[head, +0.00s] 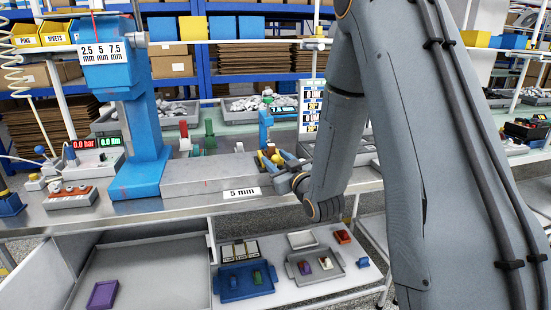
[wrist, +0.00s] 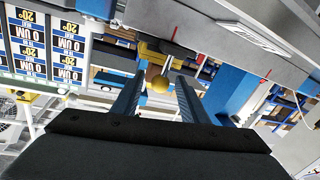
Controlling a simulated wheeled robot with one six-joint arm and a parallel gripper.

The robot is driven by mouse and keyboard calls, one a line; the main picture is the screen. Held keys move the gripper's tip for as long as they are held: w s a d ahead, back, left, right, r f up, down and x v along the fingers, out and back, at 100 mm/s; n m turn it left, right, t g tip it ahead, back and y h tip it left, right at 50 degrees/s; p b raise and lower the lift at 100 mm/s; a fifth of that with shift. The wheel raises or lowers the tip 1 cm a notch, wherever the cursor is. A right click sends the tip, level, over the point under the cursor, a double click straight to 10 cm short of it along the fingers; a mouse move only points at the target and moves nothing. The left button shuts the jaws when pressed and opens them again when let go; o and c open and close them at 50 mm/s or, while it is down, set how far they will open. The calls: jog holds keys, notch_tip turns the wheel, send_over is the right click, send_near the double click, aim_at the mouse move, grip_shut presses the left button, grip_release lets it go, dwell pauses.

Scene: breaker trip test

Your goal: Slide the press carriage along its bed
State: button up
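The blue press (head: 145,120) stands on the left of the bench, its head marked 2.5, 5 and 7.5 mm. Its grey bed (head: 210,175) runs right from the column, with a "5 mm" label on the front edge.
A small blue upright (head: 265,130) and a white display board (head: 312,105) stand just behind the gripper. Gauges (head: 80,143) are left of the press. A blue tray (head: 245,282) and a grey tray (head: 315,266) lie on the lower shelf.

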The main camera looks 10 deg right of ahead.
jog(key=shift+w+a, duration=0.1)
jog(key=shift+w, duration=0.25)
grip_shut()
jog(key=shift+a, duration=0.15)
